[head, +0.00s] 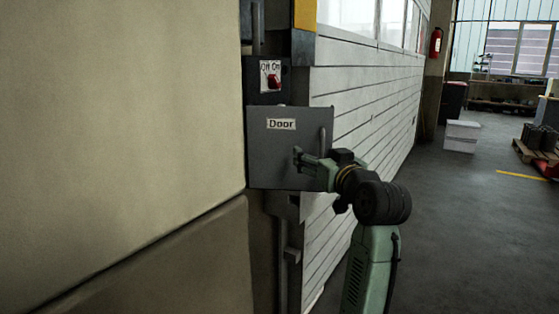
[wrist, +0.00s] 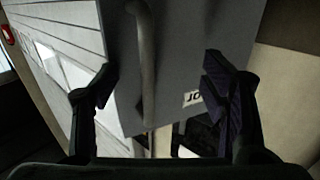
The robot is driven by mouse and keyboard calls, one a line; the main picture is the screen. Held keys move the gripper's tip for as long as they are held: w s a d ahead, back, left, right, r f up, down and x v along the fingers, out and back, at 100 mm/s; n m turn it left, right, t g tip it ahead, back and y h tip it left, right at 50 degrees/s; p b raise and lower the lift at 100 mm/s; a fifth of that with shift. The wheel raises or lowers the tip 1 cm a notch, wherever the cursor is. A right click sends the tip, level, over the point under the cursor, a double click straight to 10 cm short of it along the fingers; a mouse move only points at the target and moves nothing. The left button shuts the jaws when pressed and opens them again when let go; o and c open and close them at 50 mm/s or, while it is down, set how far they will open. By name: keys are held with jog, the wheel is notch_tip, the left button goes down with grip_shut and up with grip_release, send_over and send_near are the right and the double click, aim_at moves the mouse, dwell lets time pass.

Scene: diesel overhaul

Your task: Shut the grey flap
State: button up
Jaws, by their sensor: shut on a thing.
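The grey flap (head: 285,150) carries a "Door" label and an upright bar handle (head: 323,140) near its right edge. It hangs below a switch box, and its right side reaches past the box's edge. I cannot tell its exact angle. In the wrist view the flap (wrist: 185,55) and its handle (wrist: 147,60) show between the fingers, with part of the label near the right finger. My gripper (head: 306,162) is at the flap's lower right, by the handle. My gripper (wrist: 160,85) is shut on the flap, its fingers well apart; the contact itself is not clear.
A switch box (head: 268,80) with a red knob sits above the flap. A beige wall (head: 120,100) stands close on the left, and a white slatted wall (head: 365,90) runs back on the right.

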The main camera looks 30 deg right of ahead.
jog(key=shift+w+d+n+y, duration=0.2)
jog(key=shift+w+d+y, duration=0.1)
jog(key=shift+d, duration=0.25)
jog(key=shift+w+d+n+y, duration=0.2)
jog(key=shift+d+y, duration=0.1)
jog(key=shift+d, duration=0.2)
jog(key=c, duration=0.5)
jog(key=shift+d, duration=0.2)
jog(key=c, duration=0.9)
jog(key=w+d+n+y, duration=0.3)
jog(key=w+d+y, duration=0.2)
jog(key=w+d, duration=0.1)
jog(key=shift+w+t, duration=0.15)
jog(key=shift+t, duration=0.25)
